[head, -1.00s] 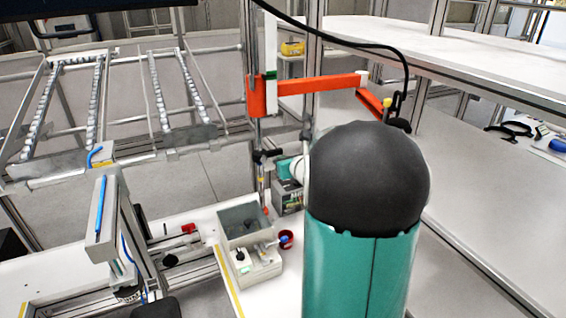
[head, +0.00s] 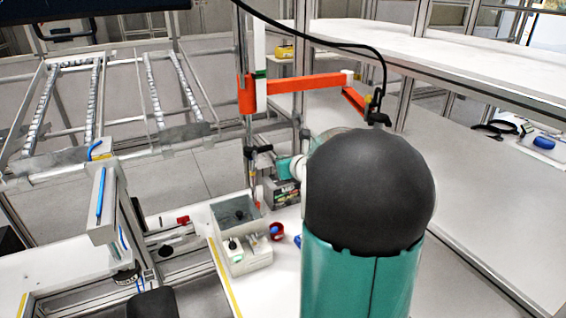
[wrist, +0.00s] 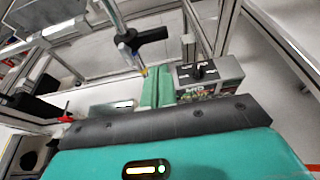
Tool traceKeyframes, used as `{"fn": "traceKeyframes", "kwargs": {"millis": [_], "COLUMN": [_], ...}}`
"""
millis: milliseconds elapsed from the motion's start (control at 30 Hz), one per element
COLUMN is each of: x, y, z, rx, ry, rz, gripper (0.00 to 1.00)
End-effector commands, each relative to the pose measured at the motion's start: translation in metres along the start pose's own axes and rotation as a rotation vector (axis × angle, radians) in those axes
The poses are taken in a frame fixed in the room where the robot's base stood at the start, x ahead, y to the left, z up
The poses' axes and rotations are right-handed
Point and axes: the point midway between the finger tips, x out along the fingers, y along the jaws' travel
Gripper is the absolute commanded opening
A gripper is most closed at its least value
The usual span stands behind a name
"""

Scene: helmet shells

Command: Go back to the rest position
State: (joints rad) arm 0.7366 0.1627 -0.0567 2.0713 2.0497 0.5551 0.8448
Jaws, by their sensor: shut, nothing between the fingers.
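My own arm, a black dome on a teal cylinder, fills the lower right of the head view. I cannot make out a helmet shell.
A grey bin (head: 222,216) and a dark printed box (head: 285,192) stand on the white bench. The box also shows in the wrist view (wrist: 218,75). An orange jointed bracket (head: 305,84) rises behind. A long white table (head: 470,190) lies right, roller rails (head: 92,100) left.

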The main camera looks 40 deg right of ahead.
Motion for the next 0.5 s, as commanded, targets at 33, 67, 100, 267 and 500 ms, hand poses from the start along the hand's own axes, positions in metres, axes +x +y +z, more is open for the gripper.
{"fn": "traceKeyframes", "kwargs": {"millis": [33, 67, 100, 267, 500], "x": [0.0, 0.0, 0.0, 0.001, -0.004], "y": [0.0, 0.0, 0.0, 0.0, 0.025], "z": [0.001, 0.001, 0.002, 0.002, 0.01], "rx": [-0.001, -0.001, 0.0, 0.0, -0.095], "ry": [0.0, 0.0, 0.0, 0.0, -0.001], "rz": [0.001, 0.001, 0.001, 0.001, 0.053], "gripper": [0.0, 0.0, 0.0, 0.0, 0.0]}}
